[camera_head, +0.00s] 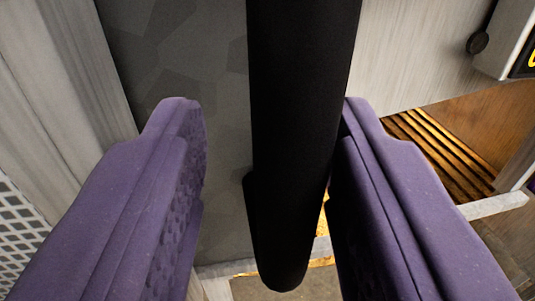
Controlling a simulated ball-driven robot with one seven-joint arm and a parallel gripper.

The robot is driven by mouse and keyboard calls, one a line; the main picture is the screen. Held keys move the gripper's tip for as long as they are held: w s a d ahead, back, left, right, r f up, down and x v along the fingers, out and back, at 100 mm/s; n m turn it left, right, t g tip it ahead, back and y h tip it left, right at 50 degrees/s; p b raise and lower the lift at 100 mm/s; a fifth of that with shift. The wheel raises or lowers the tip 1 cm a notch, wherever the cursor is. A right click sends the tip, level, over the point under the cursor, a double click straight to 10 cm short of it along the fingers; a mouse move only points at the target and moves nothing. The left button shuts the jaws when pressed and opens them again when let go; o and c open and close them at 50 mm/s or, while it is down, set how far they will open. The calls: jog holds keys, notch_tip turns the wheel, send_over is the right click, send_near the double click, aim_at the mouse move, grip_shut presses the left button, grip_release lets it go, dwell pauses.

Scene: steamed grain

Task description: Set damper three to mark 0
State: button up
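My gripper (262,105) shows as two purple padded fingers, spread apart. A long black bar (303,120) runs from the top edge down between the fingers. Its rounded end is low in the picture. The right finger lies close beside the bar, and I cannot tell whether they touch. A clear gap separates the bar from the left finger. I cannot tell whether this bar is the handle of damper three. No number or mark scale can be read.
A grey patterned panel (185,60) lies behind the bar. A brown slatted opening (440,145) lies below. White perforated mesh (18,222) is at the left edge.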

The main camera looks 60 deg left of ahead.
jog(key=p+v, duration=0.1)
jog(key=v, duration=0.7)
jog(key=shift+p, duration=0.4)
jog(key=shift+w, duration=0.1)
jog(key=w+d+r+m+t+h, duration=0.1)
jog(key=w+d+r+t+h, duration=0.15)
jog(key=w+d+r, duration=0.35)
jog(key=w+d+r+m+t+h, duration=0.15)
jog(key=w+d+r+h, duration=0.3)
jog(key=r, duration=0.45)
jog(key=w+d+r+m+t+h, duration=0.1)
jog(key=w+d+r+m+h, duration=0.15)
jog(key=w+d+r, duration=0.35)
jog(key=s+d+r+m+t+h, duration=0.1)
jog(key=s+d+r+h, duration=0.15)
jog(key=r, duration=0.45)
jog(key=s+d+r+m+h, duration=0.2)
jog(key=d+r, duration=0.1)
jog(key=r, duration=0.4)
jog(key=s+d+r+m+h, duration=0.1)
jog(key=s+d+r+m, duration=0.2)
jog(key=s+r, duration=0.9)
jog(key=shift+d+r+g, duration=0.3)
jog(key=shift+d+r, duration=0.5)
jog(key=shift+d, duration=0.15)
